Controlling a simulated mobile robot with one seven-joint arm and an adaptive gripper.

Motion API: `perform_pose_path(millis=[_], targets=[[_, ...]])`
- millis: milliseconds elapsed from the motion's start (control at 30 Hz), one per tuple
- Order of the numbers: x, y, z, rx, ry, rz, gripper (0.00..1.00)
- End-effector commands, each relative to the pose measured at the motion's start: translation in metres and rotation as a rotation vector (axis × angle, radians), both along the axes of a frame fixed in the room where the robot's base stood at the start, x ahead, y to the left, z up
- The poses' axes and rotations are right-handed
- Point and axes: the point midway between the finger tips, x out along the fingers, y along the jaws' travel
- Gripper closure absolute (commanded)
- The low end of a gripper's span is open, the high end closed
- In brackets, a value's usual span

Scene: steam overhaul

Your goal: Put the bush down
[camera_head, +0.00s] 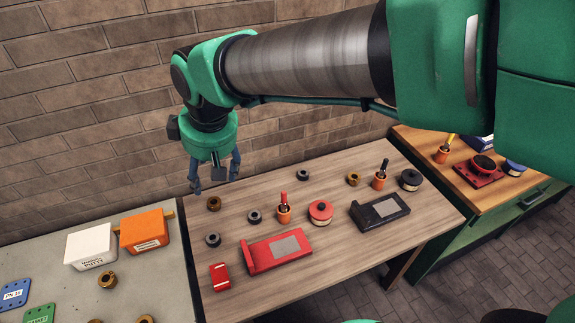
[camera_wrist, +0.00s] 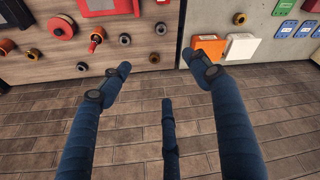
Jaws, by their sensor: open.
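My gripper (camera_head: 214,185) hangs open over the back left part of the wooden table, with nothing between its fingers. Its spread fingers also show empty in the wrist view (camera_wrist: 157,62). Ring-shaped bushes lie on the wooden table: a brass bush (camera_head: 214,203) just below my gripper in the head view, dark grey bushes (camera_head: 254,216) (camera_head: 212,240) (camera_head: 302,175), and another brass bush (camera_head: 352,179) farther right. Which of them is the task's bush I cannot tell.
The wooden table (camera_head: 330,250) also bears a red tool block (camera_head: 276,252), a black block (camera_head: 380,212), a red tin (camera_head: 320,211) and an orange cup (camera_head: 284,214). A grey table at left holds white (camera_head: 90,246) and orange boxes (camera_head: 145,231). A brick wall stands behind.

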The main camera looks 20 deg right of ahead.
Motion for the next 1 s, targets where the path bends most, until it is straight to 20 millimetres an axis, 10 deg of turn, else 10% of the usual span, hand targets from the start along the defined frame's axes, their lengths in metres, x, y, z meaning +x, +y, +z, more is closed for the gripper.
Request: perform_pose_path(millis=[500, 1000], targets=[[-0.110, -0.136, 0.024, 0.110, -0.097, -0.456, 0.38], [-0.170, -0.179, 0.013, 0.166, -0.150, -0.682, 0.38]])
